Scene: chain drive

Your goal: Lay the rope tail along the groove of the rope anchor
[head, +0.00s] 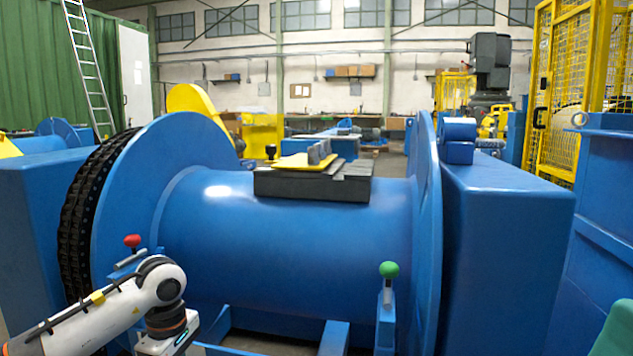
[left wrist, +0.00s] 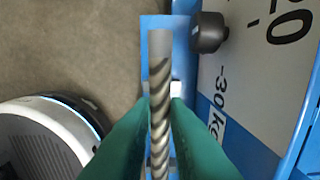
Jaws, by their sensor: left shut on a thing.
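A grey twisted rope tail (left wrist: 160,75) runs up the middle of the left wrist view and has a smooth grey end. My left gripper (left wrist: 160,108) is shut on it, with a green finger on each side. The rope's top end lies in front of a blue frame part. In the head view my left arm reaches in at the lower left, but its fingers and the rope are hidden below the frame edge. A dark grey block (head: 312,186) with a yellow plate (head: 303,161) sits on the drum. I cannot tell whether it is the rope anchor. My right gripper is not clearly visible.
The big blue drum (head: 285,235) fills the middle, with a dark chain (head: 75,225) around its left flange. A red-knobbed lever (head: 132,241) and a green-knobbed lever (head: 388,270) stand in front. A blue housing (head: 510,250) blocks the right. A green shape (head: 615,330) shows at lower right.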

